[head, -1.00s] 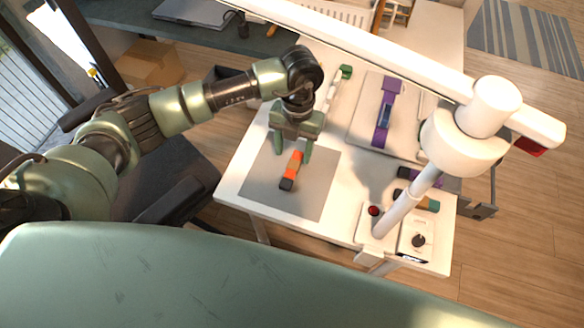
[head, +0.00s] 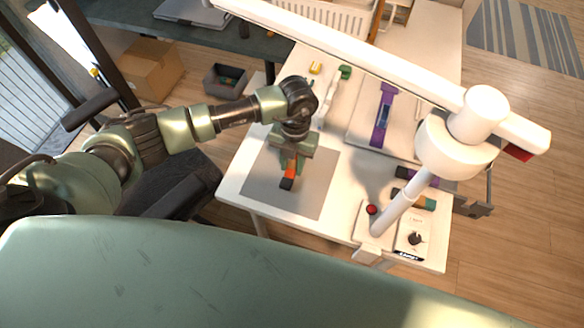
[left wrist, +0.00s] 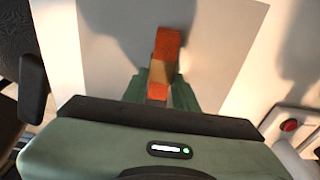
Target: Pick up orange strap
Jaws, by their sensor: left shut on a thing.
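The orange strap (head: 290,172) is a short orange piece with a dark end. It is over the grey mat (head: 318,187) on the white table. My left gripper (head: 290,168) reaches down from above and is shut on the strap. In the left wrist view the strap (left wrist: 167,45) shows orange with a tan middle band, between the green fingers (left wrist: 160,92). Whether it still touches the mat I cannot tell. My right gripper is not in view.
A white lamp arm and post (head: 405,205) stand at the right. A tray with a purple strap (head: 384,115) lies at the back. A control box with a red button (head: 372,210) is at the front right. A grey bin (head: 226,80) is behind the left arm.

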